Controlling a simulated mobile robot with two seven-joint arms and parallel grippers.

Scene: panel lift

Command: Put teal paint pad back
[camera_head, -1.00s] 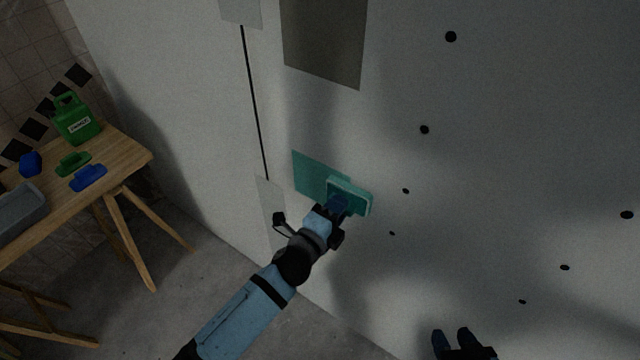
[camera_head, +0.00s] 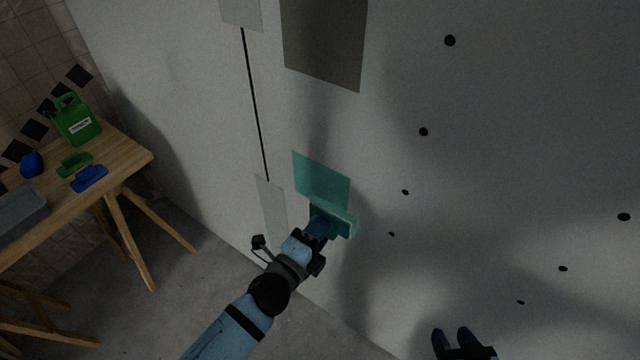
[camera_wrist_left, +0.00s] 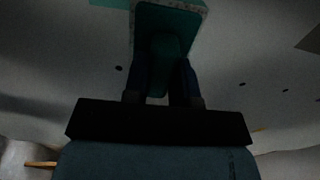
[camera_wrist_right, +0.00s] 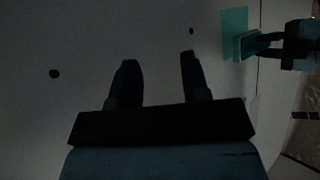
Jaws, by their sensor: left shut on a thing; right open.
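The teal paint pad (camera_head: 346,220) is held by my left gripper (camera_head: 322,226) close to the wall, just below a teal painted patch (camera_head: 321,178). The left wrist view shows the pad (camera_wrist_left: 168,24) with its handle between the closed fingers; a pale speckled edge shows along its face. I cannot tell whether the pad touches the wall. My right gripper (camera_head: 458,340) is open and empty at the bottom of the head view. Its two spread fingers (camera_wrist_right: 155,82) face the wall in the right wrist view, where the teal pad (camera_wrist_right: 250,46) also shows.
A wooden table (camera_head: 128,158) stands at the left with a green canister (camera_head: 76,122), a green pad (camera_head: 74,163), blue pads (camera_head: 89,178) and a grey tray (camera_head: 22,212). The wall (camera_head: 500,120) has several black dots and a grey-brown patch (camera_head: 324,40). Floor lies open between table and wall.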

